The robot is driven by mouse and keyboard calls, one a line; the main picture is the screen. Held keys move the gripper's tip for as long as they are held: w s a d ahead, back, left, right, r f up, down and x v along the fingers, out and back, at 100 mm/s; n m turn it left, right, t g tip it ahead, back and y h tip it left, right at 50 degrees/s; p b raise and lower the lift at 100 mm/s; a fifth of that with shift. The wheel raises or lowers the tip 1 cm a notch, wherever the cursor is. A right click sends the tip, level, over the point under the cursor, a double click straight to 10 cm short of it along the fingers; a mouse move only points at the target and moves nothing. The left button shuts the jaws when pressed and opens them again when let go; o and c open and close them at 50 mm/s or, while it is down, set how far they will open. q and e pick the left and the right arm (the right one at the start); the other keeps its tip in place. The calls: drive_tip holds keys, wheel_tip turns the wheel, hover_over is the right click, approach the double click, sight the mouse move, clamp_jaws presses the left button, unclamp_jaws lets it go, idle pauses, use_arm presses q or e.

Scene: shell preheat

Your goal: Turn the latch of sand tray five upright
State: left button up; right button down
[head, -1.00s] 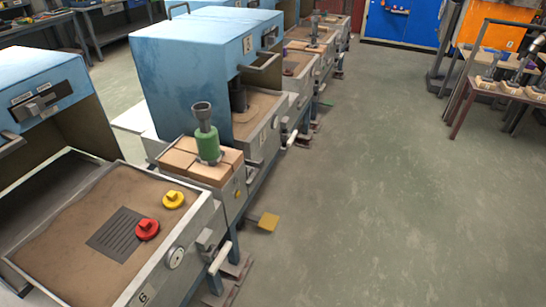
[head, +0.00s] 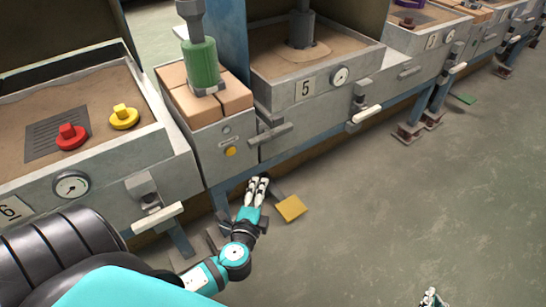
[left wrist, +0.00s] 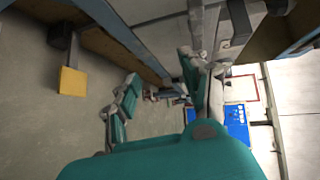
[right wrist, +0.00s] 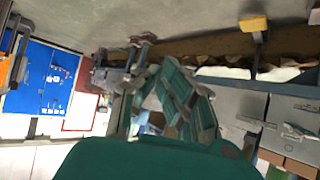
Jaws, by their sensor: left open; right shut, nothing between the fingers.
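Sand tray five (head: 345,84) is the grey, sand-filled tray marked 5 in the head view. A grey latch bar (head: 270,132) lies nearly level at the left end of its front, tilted slightly. A white-handled lever (head: 365,113) sits at the right end. My left gripper (head: 257,184) is below the latch bar, apart from it. Its spread fingers show in the left wrist view (left wrist: 165,95), open and empty. My right gripper (head: 431,294) is at the bottom edge of the head view, over the floor, shut and empty.
Tray six (head: 160,170), with red and yellow knobs on its sand, is at left. A brick-topped cabinet (head: 225,143) with a green cylinder (head: 202,66) stands between the trays. A yellow pedal (head: 291,208) is near the floor.

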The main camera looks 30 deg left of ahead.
use_arm(q)
wheel_tip(320, 180, up, 5)
drive_tip(key=t+y+b, duration=0.1)
drive_tip(key=t, duration=0.1)
approach(272, 138)
drive_tip(key=b+x, duration=0.1)
drive_tip(key=x, duration=0.7)
drive_tip(key=shift+w+a, duration=0.15)
drive_tip(key=shift+w, duration=0.2)
drive_tip(key=shift+x, duration=0.8)
use_arm(e)
wheel_tip(272, 138, up, 9)
drive_tip(key=w+a+t+y, duration=0.1)
drive_tip(key=w+t, duration=0.1)
drive_tip(key=t, duration=0.2)
drive_tip(key=shift+a, duration=0.15)
drive_tip(key=shift+f, duration=0.1)
use_arm(q)
clamp_jaws()
